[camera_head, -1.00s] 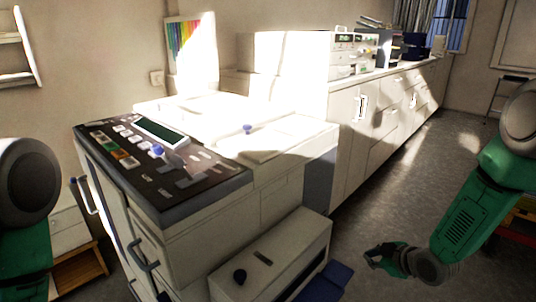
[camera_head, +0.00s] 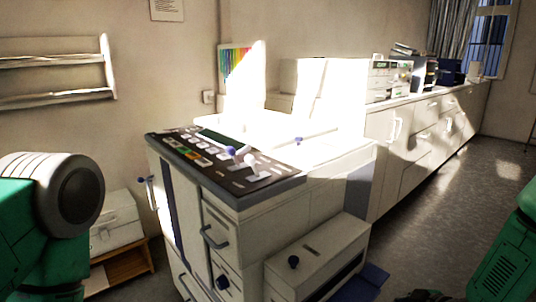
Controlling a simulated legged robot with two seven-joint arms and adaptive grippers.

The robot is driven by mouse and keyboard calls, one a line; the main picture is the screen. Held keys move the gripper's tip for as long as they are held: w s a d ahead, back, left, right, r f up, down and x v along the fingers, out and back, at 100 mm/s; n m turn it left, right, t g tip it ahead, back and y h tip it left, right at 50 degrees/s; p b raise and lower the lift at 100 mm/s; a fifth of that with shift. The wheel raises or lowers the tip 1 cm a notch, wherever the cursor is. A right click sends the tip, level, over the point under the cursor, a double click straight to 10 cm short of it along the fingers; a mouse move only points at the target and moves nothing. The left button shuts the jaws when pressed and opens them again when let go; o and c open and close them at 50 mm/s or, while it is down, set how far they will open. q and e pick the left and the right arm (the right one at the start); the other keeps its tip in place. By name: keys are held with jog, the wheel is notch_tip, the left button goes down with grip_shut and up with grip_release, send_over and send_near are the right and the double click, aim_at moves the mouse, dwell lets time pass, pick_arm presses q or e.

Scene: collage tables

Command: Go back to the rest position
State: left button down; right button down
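My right gripper (camera_head: 425,296) shows only as a dark sliver at the bottom edge, right of the white machine. Its fingers are mostly cut off, so I cannot tell whether it is open or shut. My green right arm stands at the right edge. My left arm, green with a dark round joint, is at the left edge, and its gripper is out of view. No object shows in either hand.
A white machine with a dark control panel (camera_head: 225,165) fills the middle. A long white counter (camera_head: 400,150) runs to the back right. A small white box (camera_head: 115,222) stands on a wooden stand (camera_head: 128,272). The grey floor (camera_head: 440,215) at right is clear.

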jog(key=s+a+f+m+g+h, duration=0.1)
jog(key=s+a+f+m+g, duration=0.15)
jog(key=s, duration=0.55)
jog(key=s+a+f+m+g, duration=0.2)
jog(key=s+a+f, duration=0.2)
jog(key=s, duration=0.4)
pick_arm(q)
jog(key=shift+w+a+f, duration=0.1)
jog(key=shift+a+f, duration=0.05)
jog(key=shift+a, duration=0.35)
pick_arm(e)
jog(key=s+m+g+h, duration=0.2)
jog(key=s+m+g, duration=0.2)
jog(key=s, duration=1.4)
jog(key=shift+s+f, duration=0.2)
jog(key=shift+s, duration=0.1)
pick_arm(q)
jog(key=shift+d, duration=0.25)
pick_arm(e)
jog(key=shift+w+d+f, duration=0.1)
jog(key=shift+d, duration=0.2)
pick_arm(q)
jog(key=shift+a, duration=0.1)
pick_arm(e)
jog(key=shift+a, duration=0.15)
